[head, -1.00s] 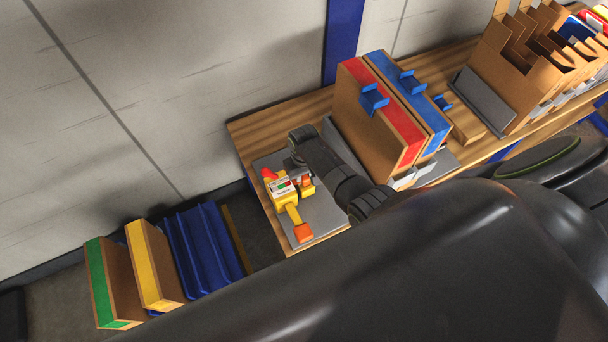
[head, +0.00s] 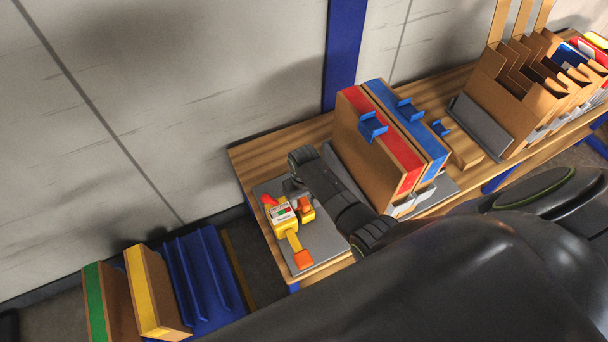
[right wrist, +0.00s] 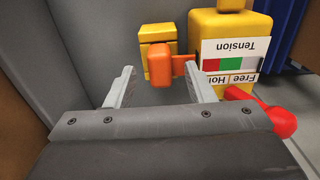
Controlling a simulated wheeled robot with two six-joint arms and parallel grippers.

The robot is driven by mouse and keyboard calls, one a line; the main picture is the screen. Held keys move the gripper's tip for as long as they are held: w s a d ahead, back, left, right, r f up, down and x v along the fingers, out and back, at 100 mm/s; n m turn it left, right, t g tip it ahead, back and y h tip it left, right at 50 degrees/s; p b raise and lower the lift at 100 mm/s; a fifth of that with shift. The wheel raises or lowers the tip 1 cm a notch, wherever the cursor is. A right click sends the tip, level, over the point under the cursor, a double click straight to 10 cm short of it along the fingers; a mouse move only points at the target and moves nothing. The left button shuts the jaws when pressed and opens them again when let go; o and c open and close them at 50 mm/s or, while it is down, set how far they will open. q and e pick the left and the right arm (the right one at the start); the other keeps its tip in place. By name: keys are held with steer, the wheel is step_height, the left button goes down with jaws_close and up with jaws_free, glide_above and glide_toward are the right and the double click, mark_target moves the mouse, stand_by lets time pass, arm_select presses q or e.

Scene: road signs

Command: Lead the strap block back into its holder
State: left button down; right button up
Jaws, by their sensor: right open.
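A yellow tension device (head: 284,222) with a red knob and a red-green-grey label stands on a grey plate (head: 322,243); the label reads "Tension" upside down in the right wrist view (right wrist: 235,50). An orange block (right wrist: 160,68), perhaps the strap block, joins the device's side by a short orange arm. A yellow block (right wrist: 157,36), perhaps its holder, is just behind it. My right gripper (right wrist: 160,88) is open, its fingers on either side of the orange block's near end, with no clear contact. In the head view, my right arm partly hides the plate. My left gripper is not in view.
Cardboard boxes with red (head: 385,128) and blue (head: 420,125) edges stand close right of the device. A yellow lever with an orange tip (head: 303,259) points toward the front edge. A blue rack (head: 208,280) stands left, beyond the table's end.

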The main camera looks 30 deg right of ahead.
step_height(320, 180, up, 15)
steer(key=shift+f+p, duration=0.15)
steer(key=shift+p, duration=0.2)
steer(key=s+d+f+t, duration=0.1)
steer(key=s+d, duration=0.2)
steer(key=s, duration=0.4)
steer(key=s+d+t, duration=0.1)
steer(key=s+d, duration=0.2)
steer(key=s, duration=0.4)
steer(key=s+d+r+t+h, duration=0.25)
steer(key=s+r, duration=0.35)
steer(key=s, duration=0.7)
step_height(320, 180, down, 25)
steer(key=d+g+y, duration=0.1)
steer(key=d+g, duration=0.1)
steer(key=s+a+f+g+b, duration=0.1)
steer(key=s+f, duration=1.3)
steer(key=f, duration=0.3)
steer(key=shift+s+a+f+m+b, duration=0.15)
steer(key=shift+s+a+m+b, duration=0.15)
steer(key=shift+a+b, duration=0.05)
